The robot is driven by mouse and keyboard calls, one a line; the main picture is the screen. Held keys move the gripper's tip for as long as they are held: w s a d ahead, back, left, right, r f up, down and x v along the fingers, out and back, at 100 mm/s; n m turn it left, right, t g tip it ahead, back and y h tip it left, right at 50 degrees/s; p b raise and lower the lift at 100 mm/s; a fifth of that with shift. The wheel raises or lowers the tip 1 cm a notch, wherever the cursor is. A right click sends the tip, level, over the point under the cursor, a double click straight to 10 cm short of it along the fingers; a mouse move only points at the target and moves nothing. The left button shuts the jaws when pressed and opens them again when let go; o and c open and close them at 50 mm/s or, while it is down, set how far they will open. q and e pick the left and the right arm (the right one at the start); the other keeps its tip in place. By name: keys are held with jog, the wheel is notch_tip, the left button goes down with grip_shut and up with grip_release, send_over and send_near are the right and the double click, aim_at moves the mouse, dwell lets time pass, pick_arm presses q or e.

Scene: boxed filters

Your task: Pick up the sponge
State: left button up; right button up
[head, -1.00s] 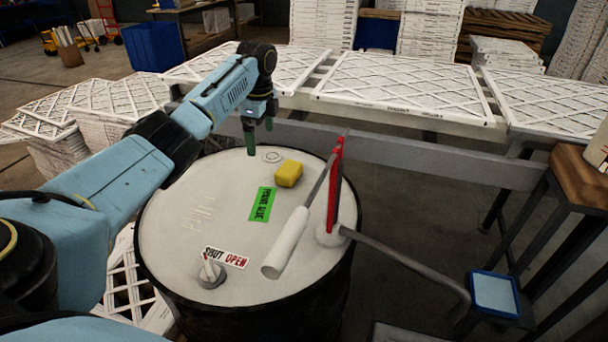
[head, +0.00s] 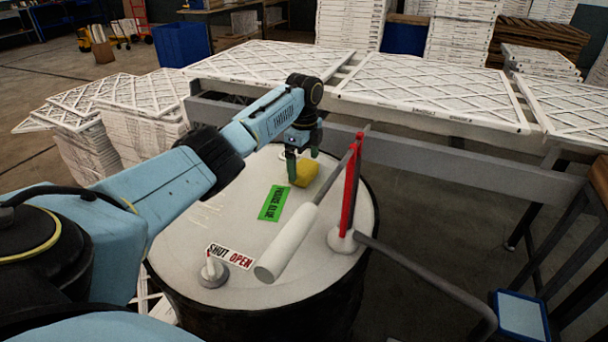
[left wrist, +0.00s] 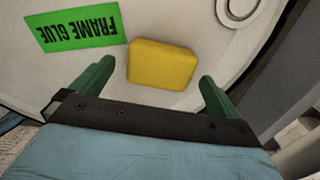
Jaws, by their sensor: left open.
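The yellow sponge (head: 306,174) lies on the white top of the drum (head: 200,222). In the left wrist view the sponge (left wrist: 162,64) sits ahead of and between the two green fingers, with its near edge close to the fingertip line. My left gripper (head: 302,166) is open and empty, low over the drum top at the sponge. In the left wrist view the fingers of my left gripper (left wrist: 150,82) stand apart on both sides of it. Part of the sponge is hidden by a finger in the head view. My right gripper is not in view.
A green glue label (head: 273,203) lies flat beside the sponge. A grey rail (head: 460,165) and filter-topped table (head: 430,90) are behind. A shut/open valve (head: 213,270) is in front.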

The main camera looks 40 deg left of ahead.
aim_at(304, 167)
pick_arm(q)
notch_tip(304, 167, down, 3)
jog(key=shift+r, duration=0.15)
jog(key=shift+c, duration=0.6)
jog(key=c, duration=0.9)
notch_tip(304, 167, up, 9)
jog(key=shift+f+p, duration=0.1)
jog(key=shift+p, duration=0.55)
jog(key=shift+r, duration=0.5)
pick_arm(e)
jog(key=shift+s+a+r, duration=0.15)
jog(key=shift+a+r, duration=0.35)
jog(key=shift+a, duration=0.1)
